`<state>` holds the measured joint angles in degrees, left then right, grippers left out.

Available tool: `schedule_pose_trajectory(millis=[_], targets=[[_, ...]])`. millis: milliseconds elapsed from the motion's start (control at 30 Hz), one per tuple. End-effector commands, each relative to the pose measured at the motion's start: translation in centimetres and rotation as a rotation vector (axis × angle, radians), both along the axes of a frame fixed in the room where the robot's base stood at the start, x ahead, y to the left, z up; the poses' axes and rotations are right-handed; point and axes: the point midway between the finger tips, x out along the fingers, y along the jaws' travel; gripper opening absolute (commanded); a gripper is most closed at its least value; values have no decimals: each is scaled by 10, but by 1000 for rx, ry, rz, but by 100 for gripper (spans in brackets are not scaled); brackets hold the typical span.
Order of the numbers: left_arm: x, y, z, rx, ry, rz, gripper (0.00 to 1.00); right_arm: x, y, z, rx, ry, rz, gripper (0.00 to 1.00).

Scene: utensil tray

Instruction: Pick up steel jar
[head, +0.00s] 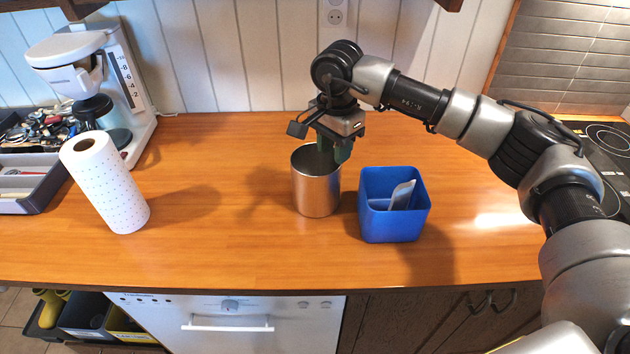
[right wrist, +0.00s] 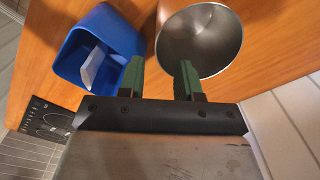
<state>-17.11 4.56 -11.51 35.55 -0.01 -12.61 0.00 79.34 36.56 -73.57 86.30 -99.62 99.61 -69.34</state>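The steel jar (head: 317,190) stands upright and open-topped on the wooden counter, left of the blue bin. In the right wrist view the jar (right wrist: 210,38) shows its empty inside. My right gripper (head: 334,156) points down at the jar's right rim. Its two green fingers (right wrist: 160,70) are apart: one overlaps the jar's opening, the other is outside, between jar and bin. I cannot tell whether either finger touches the wall. My left gripper is not in view.
The blue bin (head: 394,222), holding a pale flat item, stands close right of the jar. A paper towel roll (head: 105,185), coffee maker (head: 125,90) and utensil tray (head: 30,205) are at left. The counter (head: 230,240) left of the jar is clear. A stove (head: 605,150) is at far right.

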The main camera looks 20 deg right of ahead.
Motion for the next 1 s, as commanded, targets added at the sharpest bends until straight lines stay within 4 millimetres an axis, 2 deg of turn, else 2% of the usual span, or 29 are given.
schedule_pose_trajectory(millis=[200, 433, 567, 700, 967, 1000], targets=[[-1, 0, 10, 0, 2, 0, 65, -1, 1, -33, 4, 4, 0, 34], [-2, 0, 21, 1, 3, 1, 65, -2, 1, -50, 5, 5, -1, 34], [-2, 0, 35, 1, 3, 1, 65, -2, 1, -70, 6, 5, 0, 34], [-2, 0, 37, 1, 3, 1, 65, -2, 1, -88, 7, 4, 0, 34], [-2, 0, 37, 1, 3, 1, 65, -1, 1, -94, 8, 1, 0, 34], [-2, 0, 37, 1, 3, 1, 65, -1, 1, -94, 8, 1, 0, 31]])
